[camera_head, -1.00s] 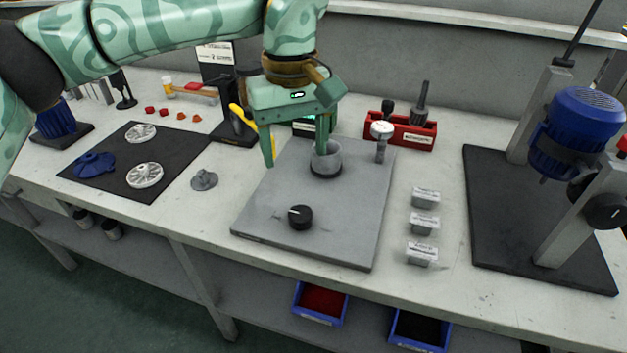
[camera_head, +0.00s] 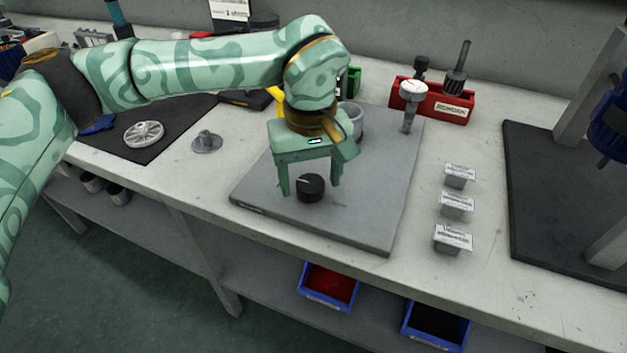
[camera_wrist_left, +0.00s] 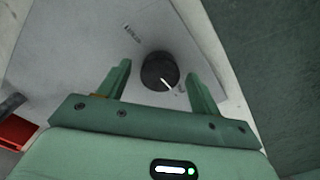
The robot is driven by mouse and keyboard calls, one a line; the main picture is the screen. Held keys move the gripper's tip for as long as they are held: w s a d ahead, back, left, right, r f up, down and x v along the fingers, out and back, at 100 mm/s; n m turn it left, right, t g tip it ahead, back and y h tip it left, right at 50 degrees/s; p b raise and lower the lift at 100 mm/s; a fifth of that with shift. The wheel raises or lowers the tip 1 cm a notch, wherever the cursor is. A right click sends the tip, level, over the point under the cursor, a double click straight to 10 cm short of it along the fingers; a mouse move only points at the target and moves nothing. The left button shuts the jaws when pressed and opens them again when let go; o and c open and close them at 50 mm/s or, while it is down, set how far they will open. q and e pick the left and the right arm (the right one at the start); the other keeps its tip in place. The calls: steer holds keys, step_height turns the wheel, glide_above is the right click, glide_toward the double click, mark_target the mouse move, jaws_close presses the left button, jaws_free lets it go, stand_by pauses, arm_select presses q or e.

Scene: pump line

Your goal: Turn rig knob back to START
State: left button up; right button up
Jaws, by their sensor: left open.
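The rig knob (camera_head: 310,187) is a round black knob with a white pointer line, set near the front of the grey rig plate (camera_head: 375,205). My left gripper (camera_head: 310,190) is open above the knob, its two fingers to either side of it in the head view. In the left wrist view the knob (camera_wrist_left: 159,71) lies beyond and between the open fingertips (camera_wrist_left: 160,78). Its white line points to the lower right there, toward a small marking on the plate. The lettering is too small to read. I cannot tell whether the fingers touch the knob.
A grey cup (camera_head: 353,118) and a gauge (camera_head: 412,92) stand at the back of the plate. A red holder (camera_head: 432,108) stands behind. Several labelled grey blocks (camera_head: 456,205) sit to the right. A grey flanged part (camera_head: 207,142) lies left of the plate.

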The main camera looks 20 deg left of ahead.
arm_select(q)
steer(key=shift+f, duration=0.3)
steer(key=c, duration=1)
steer(key=shift+o, duration=0.2)
steer(key=shift+s+r, duration=0.1)
steer(key=shift+r, duration=0.05)
